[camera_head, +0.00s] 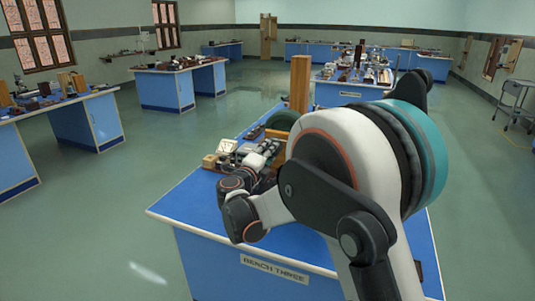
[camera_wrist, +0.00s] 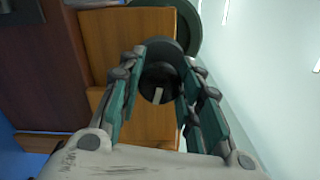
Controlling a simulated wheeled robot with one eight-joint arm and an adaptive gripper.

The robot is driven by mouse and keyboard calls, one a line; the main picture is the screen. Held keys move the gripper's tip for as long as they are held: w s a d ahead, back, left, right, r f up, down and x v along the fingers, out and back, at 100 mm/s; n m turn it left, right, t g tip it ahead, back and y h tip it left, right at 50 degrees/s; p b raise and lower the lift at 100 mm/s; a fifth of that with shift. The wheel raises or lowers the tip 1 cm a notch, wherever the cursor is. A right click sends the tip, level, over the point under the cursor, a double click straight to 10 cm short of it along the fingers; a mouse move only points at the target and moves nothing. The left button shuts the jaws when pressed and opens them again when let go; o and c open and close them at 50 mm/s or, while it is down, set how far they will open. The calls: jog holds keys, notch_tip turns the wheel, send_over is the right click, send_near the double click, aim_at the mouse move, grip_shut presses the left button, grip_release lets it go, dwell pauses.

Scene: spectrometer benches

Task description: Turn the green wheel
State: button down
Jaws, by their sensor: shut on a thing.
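In the wrist view, the fingers of my gripper (camera_wrist: 163,68) are closed around a dark round knob (camera_wrist: 158,76) with a pale mark on its face. The knob stands in front of an orange-brown wooden block (camera_wrist: 115,42). A dark green wheel (camera_wrist: 194,36) shows in part behind the block, at the top right. In the head view, a dark green disc (camera_head: 282,120) shows on the near bench, left of a tall wooden post. My arm hides part of the bench there, and the knob cannot be made out in that view.
The blue bench (camera_head: 190,207) labelled BENCH THREE has bare top at its front left. Small instruments (camera_head: 252,158) and a tall wooden post (camera_head: 300,82) stand close to my arm. Other blue benches (camera_head: 163,90) stand farther off, with open floor between them.

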jog(key=shift+n, duration=0.5)
jog(key=c, duration=1.1)
grip_release()
jog(key=v, duration=1.2)
